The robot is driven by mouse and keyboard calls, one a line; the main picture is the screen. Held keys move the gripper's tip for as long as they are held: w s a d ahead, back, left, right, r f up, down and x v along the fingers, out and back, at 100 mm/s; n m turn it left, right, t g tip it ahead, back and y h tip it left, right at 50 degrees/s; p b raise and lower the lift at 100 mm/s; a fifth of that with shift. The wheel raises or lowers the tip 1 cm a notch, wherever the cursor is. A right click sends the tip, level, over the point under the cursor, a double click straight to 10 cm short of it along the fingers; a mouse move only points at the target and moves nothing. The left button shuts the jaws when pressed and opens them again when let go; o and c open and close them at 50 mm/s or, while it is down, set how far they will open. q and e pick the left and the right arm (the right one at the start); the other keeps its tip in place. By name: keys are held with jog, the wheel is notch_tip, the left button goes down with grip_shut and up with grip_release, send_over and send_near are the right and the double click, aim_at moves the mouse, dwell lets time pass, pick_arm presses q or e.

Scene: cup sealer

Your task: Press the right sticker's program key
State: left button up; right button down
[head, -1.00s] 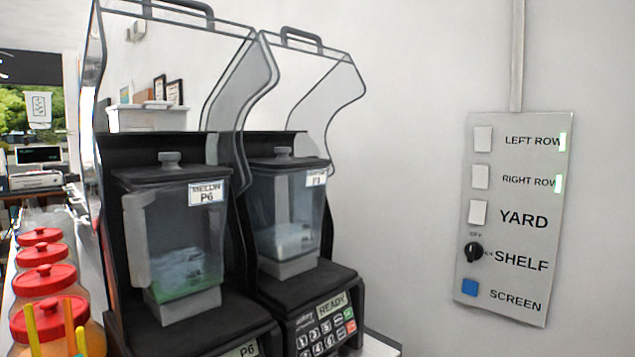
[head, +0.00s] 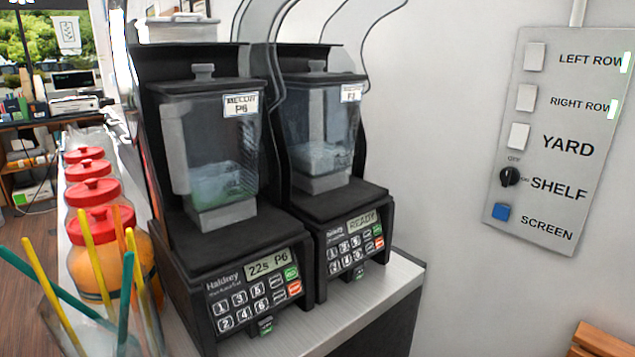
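Two black blenders stand side by side on the counter. The left blender's jar (head: 211,150) carries a sticker (head: 241,105) reading P6, and its display (head: 268,263) shows "22s P6". The right blender's jar (head: 318,135) carries a sticker (head: 351,94) whose small text is hard to read, perhaps ending in 3. The right blender's display (head: 362,221) shows "READY". Its keypad (head: 349,252) has pale number keys plus a green and a red key. The left blender's keypad (head: 250,302) has the same layout. Neither of my grippers is in view.
A wall panel (head: 556,140) with labelled switches, a knob and a blue button hangs at the right. Red-lidded jars (head: 93,226) and coloured straws (head: 90,270) stand at the left. The counter (head: 372,296) is bare at the right blender's front. Clear raised hoods rise above both jars.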

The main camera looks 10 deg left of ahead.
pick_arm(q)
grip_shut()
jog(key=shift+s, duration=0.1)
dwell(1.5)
